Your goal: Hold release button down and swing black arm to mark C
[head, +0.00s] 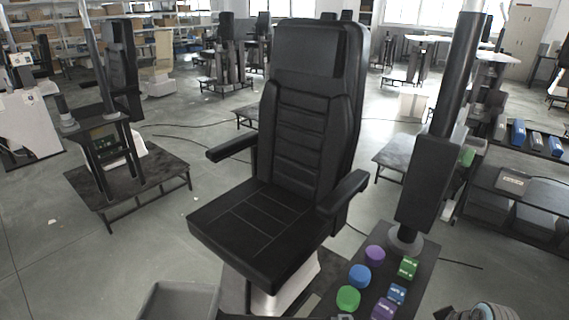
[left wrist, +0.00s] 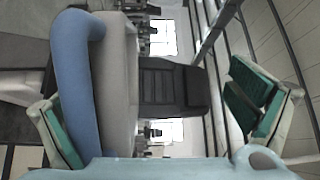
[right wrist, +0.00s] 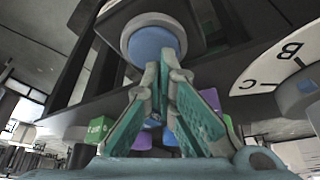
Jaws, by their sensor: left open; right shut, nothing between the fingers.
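In the right wrist view, a round blue button (right wrist: 153,48) in a grey ring, apparently the release button, is straight ahead of my right gripper (right wrist: 161,66). That gripper is shut and empty; its fingertips overlap the button's edge, and I cannot tell if they touch. A white dial (right wrist: 268,66) with letters B and C is at the right. Long dark bars run behind the fingers; I cannot tell which one is the black arm. My left gripper (left wrist: 160,112) is open and empty in the left wrist view. Neither gripper shows clearly in the head view.
A black chair (head: 290,150) stands mid-view, also in the left wrist view (left wrist: 168,87). Right of it, a dark column (head: 430,180) rises from a panel with blue (head: 360,275), green (head: 348,298) and purple (head: 375,254) items. A grey bin (head: 180,302) is at bottom left.

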